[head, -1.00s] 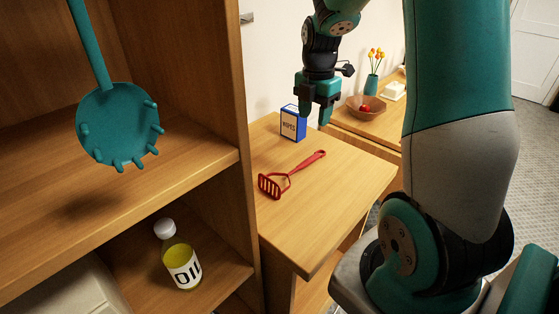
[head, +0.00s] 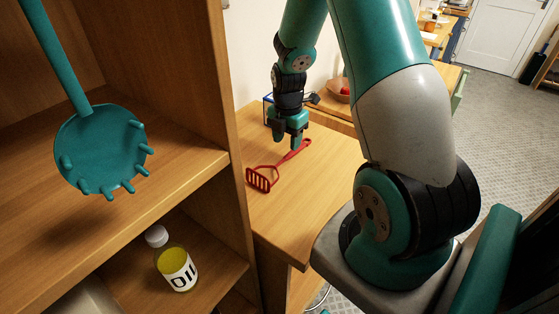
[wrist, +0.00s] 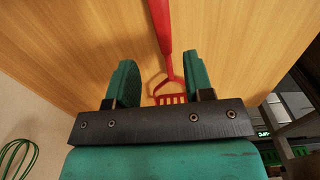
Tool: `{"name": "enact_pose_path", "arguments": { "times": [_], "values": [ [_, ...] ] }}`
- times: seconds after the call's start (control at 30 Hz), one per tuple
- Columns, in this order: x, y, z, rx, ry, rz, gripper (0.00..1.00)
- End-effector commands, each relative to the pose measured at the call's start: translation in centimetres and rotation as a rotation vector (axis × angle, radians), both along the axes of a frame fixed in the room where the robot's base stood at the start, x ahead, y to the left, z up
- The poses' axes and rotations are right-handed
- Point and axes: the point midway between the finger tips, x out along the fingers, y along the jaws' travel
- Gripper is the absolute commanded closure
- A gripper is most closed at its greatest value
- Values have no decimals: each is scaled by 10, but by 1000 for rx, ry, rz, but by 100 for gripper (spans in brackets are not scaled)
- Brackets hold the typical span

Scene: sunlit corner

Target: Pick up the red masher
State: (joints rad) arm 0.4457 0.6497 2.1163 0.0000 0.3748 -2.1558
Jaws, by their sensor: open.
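The red masher (head: 264,179) lies flat on the wooden tabletop (head: 312,205), its slotted head toward the shelf and its handle pointing to the back right. My gripper (head: 288,145) is over the handle end, fingers pointing down. In the wrist view, the masher's red handle (wrist: 161,28) runs down between the two fingers of my gripper (wrist: 160,80), with the slotted head farther off. The fingers are apart with nothing held between them. I cannot tell the exact height of the fingertips above the handle.
A blue box (head: 267,108) is mostly hidden behind my gripper. A wooden shelf unit (head: 240,215) stands left of the table, holding an oil bottle (head: 174,262). A teal spoon-like utensil (head: 103,150) hangs in front of it. The table's front right is clear.

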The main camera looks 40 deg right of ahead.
Motion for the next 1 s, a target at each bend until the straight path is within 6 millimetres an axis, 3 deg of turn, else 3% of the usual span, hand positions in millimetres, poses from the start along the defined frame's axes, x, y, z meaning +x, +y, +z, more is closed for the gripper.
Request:
{"name": "enact_pose_path", "arguments": {
  "times": [0.4, 0.67, 0.9, 1.0],
  "values": [
    [-6, 0, -48, 1, 2, 0, 52],
    [-6, 0, -52, 0, 0, 0, 52],
    [-6, 0, -52, 0, 0, 0, 100],
    [-5, 0, -52, 0, 0, 0, 100]
  ]
}}
